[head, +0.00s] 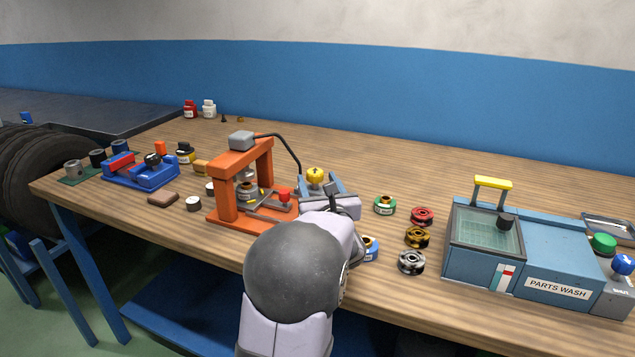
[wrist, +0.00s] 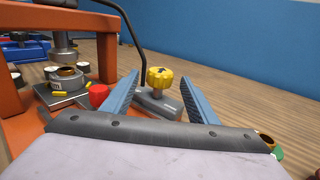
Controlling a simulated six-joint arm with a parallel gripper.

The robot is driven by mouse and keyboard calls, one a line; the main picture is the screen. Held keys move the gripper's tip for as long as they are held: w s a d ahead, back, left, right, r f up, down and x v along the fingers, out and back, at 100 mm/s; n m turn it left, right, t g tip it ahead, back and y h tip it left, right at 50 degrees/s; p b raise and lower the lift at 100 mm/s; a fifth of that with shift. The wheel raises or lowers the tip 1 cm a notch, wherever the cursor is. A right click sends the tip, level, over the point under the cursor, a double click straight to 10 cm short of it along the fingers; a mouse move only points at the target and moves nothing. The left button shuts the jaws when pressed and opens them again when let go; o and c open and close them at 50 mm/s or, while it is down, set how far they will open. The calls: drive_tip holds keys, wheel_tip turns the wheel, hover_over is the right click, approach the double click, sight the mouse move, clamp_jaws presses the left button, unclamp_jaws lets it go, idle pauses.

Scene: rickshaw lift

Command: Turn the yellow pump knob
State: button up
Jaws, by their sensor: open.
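The yellow pump knob (head: 316,175) sits on top of a small grey pump block beside the orange press (head: 228,190). In the wrist view the yellow knob (wrist: 159,78) has a lobed rim and a dark arrow mark on its top. My gripper (wrist: 159,97) is open, with one blue finger on each side of the knob in the picture. The knob appears a little beyond the fingertips, and I see no contact. A black hose runs from the press top to the pump. The grey pump block (wrist: 158,103) shows below the knob.
A red knob (wrist: 98,94) stands left of my fingers, by the press. Green, red, gold and silver round parts (head: 418,237) lie to the right. The parts washer (head: 545,262) stands farther right. A blue vise (head: 140,171) is at the left.

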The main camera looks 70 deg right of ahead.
sight(321, 177)
drive_tip(key=shift+r, duration=0.1)
drive_tip(key=r+t+p, duration=0.1)
drive_tip(key=d+r+n+y+p, duration=0.1)
drive_tip(key=p, duration=0.1)
drive_tip(key=r+n+t+p, duration=0.1)
drive_tip(key=p, duration=0.1)
drive_tip(key=shift+s+d+r+t+y, duration=0.1)
drive_tip(key=shift+s+d+t+y, duration=0.1)
drive_tip(key=shift+d+t+y, duration=0.1)
drive_tip(key=shift+s+d+r+n+t+y+p, duration=0.1)
drive_tip(key=shift+s+r+n+t+y+p, duration=0.15)
drive_tip(key=shift+n+t+y+p, duration=0.4)
drive_tip(key=shift+s+r+n+y+p, duration=0.2)
drive_tip(key=shift+n+p, duration=0.25)
drive_tip(key=shift+p, duration=0.45)
drive_tip(key=s+f+y, duration=0.1)
drive_tip(key=s+a+f+n+t+y+p, duration=0.1)
drive_tip(key=s+a+f+t+y+p, duration=0.1)
drive_tip(key=y, duration=0.1)
drive_tip(key=shift+s+f+n, duration=0.1)
drive_tip(key=shift+f+n, duration=0.3)
drive_tip(key=shift+p+x, duration=0.7)
drive_tip(key=shift+x, duration=3.05)
drive_tip(key=shift+r, duration=0.1)
drive_tip(key=shift+c, duration=0.5)
drive_tip(key=c, duration=1)
